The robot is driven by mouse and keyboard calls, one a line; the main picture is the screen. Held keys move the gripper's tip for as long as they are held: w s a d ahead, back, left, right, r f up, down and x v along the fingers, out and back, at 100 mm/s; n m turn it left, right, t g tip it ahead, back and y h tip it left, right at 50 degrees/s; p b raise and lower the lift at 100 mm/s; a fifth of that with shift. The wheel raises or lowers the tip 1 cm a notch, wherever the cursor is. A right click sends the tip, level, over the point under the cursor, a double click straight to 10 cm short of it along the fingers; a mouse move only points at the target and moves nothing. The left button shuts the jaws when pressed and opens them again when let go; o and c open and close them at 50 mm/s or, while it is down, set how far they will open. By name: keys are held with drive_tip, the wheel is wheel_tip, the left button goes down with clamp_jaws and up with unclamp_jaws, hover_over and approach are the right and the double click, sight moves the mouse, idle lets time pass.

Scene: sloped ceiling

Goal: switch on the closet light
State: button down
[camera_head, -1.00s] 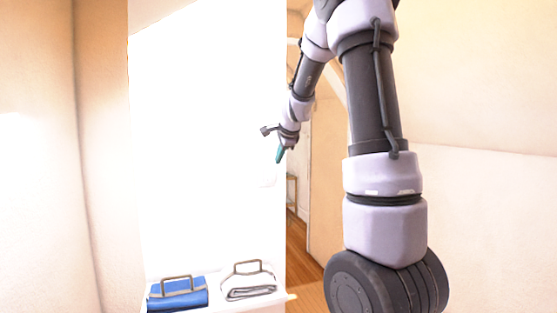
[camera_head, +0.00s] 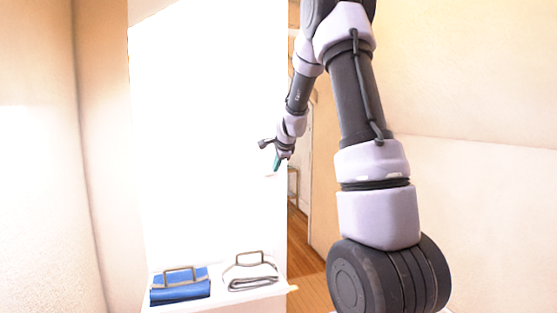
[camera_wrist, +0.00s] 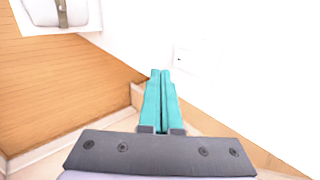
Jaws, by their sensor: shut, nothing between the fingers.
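A white switch plate (camera_wrist: 197,60) is on the bright white wall, just ahead and to the right of my fingertips in the wrist view. A small dark mark shows near its left side. My gripper (camera_wrist: 160,72) has teal fingers pressed together with nothing between them. In the head view my gripper (camera_head: 277,166) is at the white wall near its right edge, and it hides most of the plate there. I cannot tell whether the fingertips touch the wall or the plate.
Below, a white shelf (camera_head: 258,298) holds a folded blue cloth (camera_head: 180,291) and a folded white cloth (camera_head: 250,277), each with a metal handle-like frame. To the right of the wall is an opening with a wooden floor (camera_head: 309,260).

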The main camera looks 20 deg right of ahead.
sight(269, 170)
drive_tip(key=shift+w+d+f, duration=0.1)
drive_tip(key=shift+w+f, duration=0.3)
drive_tip(key=shift+w, duration=0.6)
drive_tip(key=shift+w+f, duration=0.4)
drive_tip(key=shift+w, duration=0.55)
drive_tip(key=shift+w+d+f, duration=0.1)
drive_tip(key=shift+w+f, duration=0.3)
drive_tip(key=shift+w, duration=0.6)
drive_tip(key=shift+w+f, duration=0.1)
drive_tip(key=shift+w, duration=0.1)
drive_tip(key=shift+r, duration=0.9)
